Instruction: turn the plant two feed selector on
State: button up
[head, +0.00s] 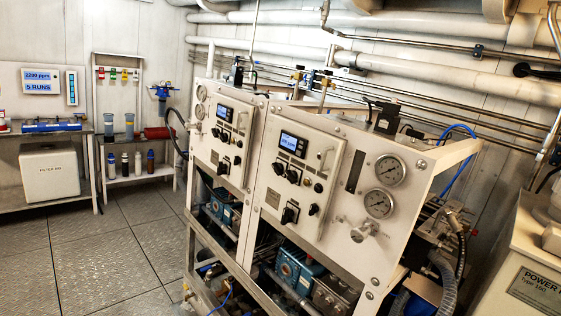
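Two white control panels stand side by side on one metal frame: a far panel (222,141) and a near panel (302,182). I cannot read any plant number, so I cannot tell which is plant two. The near panel has a lit blue display (289,142), several small black knobs, and a larger black rotary knob (290,214) low down. The far panel has a similar low black knob (223,166). The labels and knob positions are too small to read. My gripper is not in view.
Two round gauges (390,170) and a valve handle (364,231) sit right of the near panel. Blue pumps (294,268) are below. A beige unit (520,255) stands at the right. Shelves (126,130) line the back wall. The tiled floor (110,240) at left is clear.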

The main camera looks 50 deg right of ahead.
aim_at(279, 167)
jog(key=z, duration=0.55)
jog(key=i, duration=1.1)
jog(key=z, duration=0.8)
jog(key=k, duration=0.7)
jog(key=z, duration=0.2)
jog(key=i, duration=0.8)
jog(key=u, duration=0.1)
